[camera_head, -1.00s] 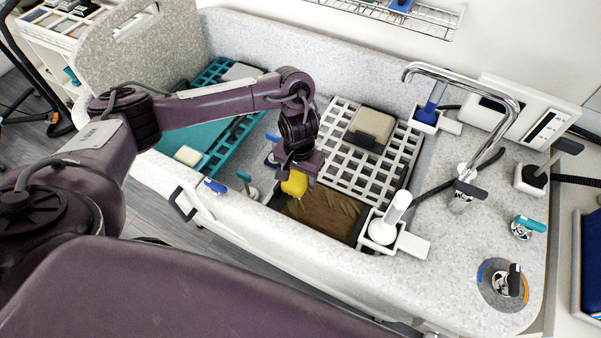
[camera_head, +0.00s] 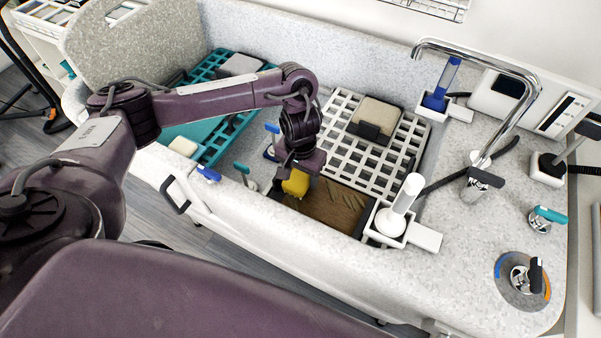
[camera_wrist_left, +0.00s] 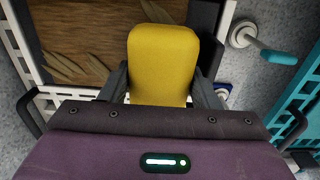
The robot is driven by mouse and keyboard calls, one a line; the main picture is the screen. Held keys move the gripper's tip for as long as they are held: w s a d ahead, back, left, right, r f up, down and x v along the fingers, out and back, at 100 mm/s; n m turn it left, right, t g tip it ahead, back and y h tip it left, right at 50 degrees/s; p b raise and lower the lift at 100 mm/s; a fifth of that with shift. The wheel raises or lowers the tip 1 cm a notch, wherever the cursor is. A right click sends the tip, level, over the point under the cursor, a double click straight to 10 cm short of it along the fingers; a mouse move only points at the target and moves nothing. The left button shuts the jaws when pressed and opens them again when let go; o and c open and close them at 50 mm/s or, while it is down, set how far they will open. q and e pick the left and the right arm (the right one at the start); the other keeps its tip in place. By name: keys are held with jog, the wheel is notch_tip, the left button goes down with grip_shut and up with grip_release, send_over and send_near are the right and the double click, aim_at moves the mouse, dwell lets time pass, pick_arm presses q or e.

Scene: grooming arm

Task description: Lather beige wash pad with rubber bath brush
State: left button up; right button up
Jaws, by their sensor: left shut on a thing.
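A beige pad (camera_head: 378,113), which looks like the wash pad, rests in a dark holder on the white grid rack in the tub. My left gripper (camera_head: 297,174) is shut on a yellow block, likely the rubber bath brush (camera_head: 296,184). It holds the block over the left part of a brown patterned tray, well to the left of and nearer than the pad. In the left wrist view the yellow block (camera_wrist_left: 163,62) stands out between the fingers (camera_wrist_left: 160,88). The pad is not in that view. My right gripper is out of view.
The brown tray (camera_head: 335,207) sits in front of the white rack (camera_head: 349,155). A white-handled brush stands in a holder (camera_head: 391,222) right of the tray. A blue brush (camera_head: 436,101) stands behind, and a chrome faucet (camera_head: 497,124) arches at the right. A teal rack (camera_head: 220,140) lies left.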

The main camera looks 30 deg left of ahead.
pick_arm(q)
jog(key=shift+f+b, duration=0.3)
jog(key=shift+f, duration=0.7)
jog(key=shift+d, duration=0.1)
jog(key=shift+d+r+p, duration=0.15)
jog(key=shift+d+p, duration=0.2)
jog(key=d+p, duration=0.3)
jog(key=d, duration=0.3)
jog(key=shift+s, duration=0.2)
jog(key=shift+d+f, duration=0.2)
jog(key=shift+d, duration=0.15)
